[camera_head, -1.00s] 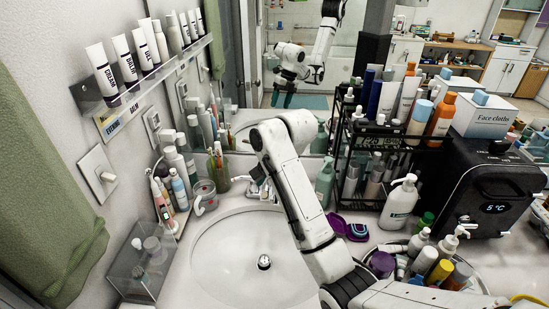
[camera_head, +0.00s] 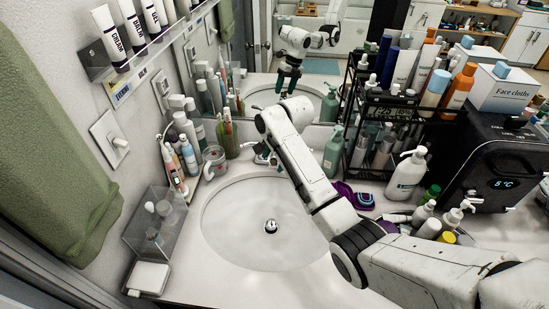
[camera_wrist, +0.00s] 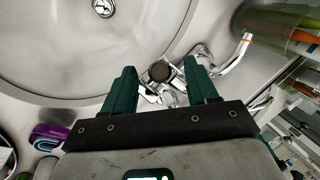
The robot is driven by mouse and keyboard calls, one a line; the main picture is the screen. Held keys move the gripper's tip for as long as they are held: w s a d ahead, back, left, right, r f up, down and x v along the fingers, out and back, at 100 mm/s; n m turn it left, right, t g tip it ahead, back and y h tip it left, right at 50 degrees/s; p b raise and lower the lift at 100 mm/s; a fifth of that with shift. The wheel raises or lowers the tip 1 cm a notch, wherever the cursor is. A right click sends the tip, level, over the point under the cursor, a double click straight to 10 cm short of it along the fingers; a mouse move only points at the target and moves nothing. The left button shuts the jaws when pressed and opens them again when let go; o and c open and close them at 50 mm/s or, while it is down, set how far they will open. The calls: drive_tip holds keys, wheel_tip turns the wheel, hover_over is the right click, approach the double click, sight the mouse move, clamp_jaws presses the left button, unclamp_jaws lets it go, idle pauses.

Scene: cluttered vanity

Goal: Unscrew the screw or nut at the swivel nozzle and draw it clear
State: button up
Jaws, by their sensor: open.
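The chrome faucet (camera_head: 263,154) stands at the back rim of the white sink basin (camera_head: 225,225). In the wrist view the faucet's metal parts (camera_wrist: 178,98) lie beyond and between my gripper's fingers. A dark round piece (camera_wrist: 160,71), seemingly at the nozzle end, shows in the gap between the fingertips. I cannot tell whether it is the screw or nut. My gripper (camera_wrist: 159,68) has two green fingers, set apart and holding nothing. In the head view my arm hides the gripper itself, and its reflection shows in the mirror.
A cup with toothbrushes (camera_head: 228,139) and a clear mug (camera_head: 214,161) stand left of the faucet. A purple case (camera_head: 343,194), a white pump bottle (camera_head: 407,175) and a black rack (camera_head: 365,130) stand to the right. The basin is empty around its drain (camera_head: 271,226).

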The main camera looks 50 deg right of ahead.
drive_tip(key=shift+w+f, duration=0.1)
drive_tip(key=shift+f, duration=0.15)
drive_tip(key=shift+c, duration=0.5)
clamp_jaws()
drive_tip(key=n, duration=0.2)
drive_tip(key=n+g, duration=0.1)
drive_tip(key=shift+w+r+n+g, duration=0.1)
drive_tip(key=shift+w+n+g, duration=0.05)
drive_tip(key=shift+n+g, duration=0.2)
drive_tip(key=shift+n+h, duration=0.3)
drive_tip(key=shift+n, duration=0.25)
drive_tip(key=n+g, duration=0.1)
drive_tip(key=n, duration=0.1)
drive_tip(key=n+g+h, duration=0.1)
drive_tip(key=n, duration=0.1)
drive_tip(key=shift+w+a, duration=0.1)
drive_tip(key=shift+a, duration=0.05)
drive_tip(key=shift+n, duration=0.3)
